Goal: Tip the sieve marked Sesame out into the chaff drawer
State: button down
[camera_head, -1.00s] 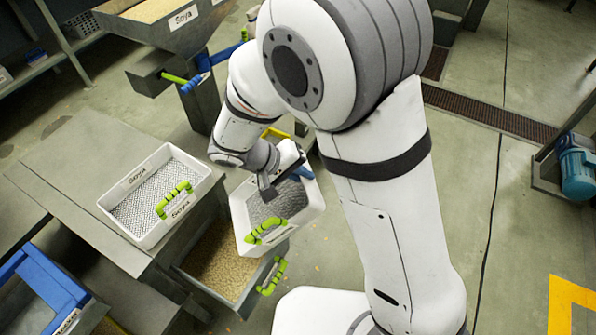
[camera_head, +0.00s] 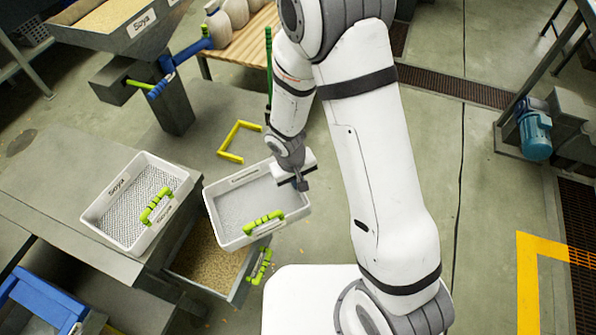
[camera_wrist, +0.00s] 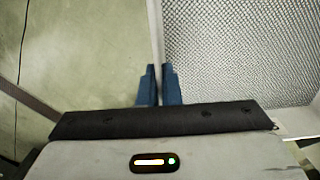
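A white sieve (camera_head: 211,205) with a pale mesh floor and a green handle is held above an open drawer. I cannot read a name on it, and I make out no loose material on its mesh. My gripper (camera_head: 301,184) is at its right side. In the wrist view, my blue fingertips (camera_wrist: 159,72) are closed on the thin side wall, with the mesh (camera_wrist: 240,50) to the right. The drawer (camera_head: 239,289) has a green handle and holds tan, grainy material. The sieve hides part of the drawer.
A second white sieve, marked Soya (camera_head: 97,213), stands on the grey table (camera_head: 50,190) at left. A Soya hopper (camera_head: 120,47) stands behind. A yellow corner marking (camera_head: 222,153) lies on the floor beyond. A blue-framed box (camera_head: 35,300) is at lower left.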

jog(key=shift+d+p, duration=0.2)
jog(key=shift+p, duration=0.3)
jog(key=p, duration=0.3)
jog(key=shift+w+a+f+y, duration=0.15)
jog(key=shift+f+y, duration=0.1)
jog(key=shift+y, duration=0.05)
jog(key=p, duration=0.4)
jog(key=shift+f+g+y, duration=0.3)
jog(key=shift+f, duration=0.05)
jog(key=shift+d+f+p, duration=0.2)
jog(key=shift+f+p, duration=0.15)
jog(key=shift+p, duration=0.55)
jog(key=shift+f, duration=0.25)
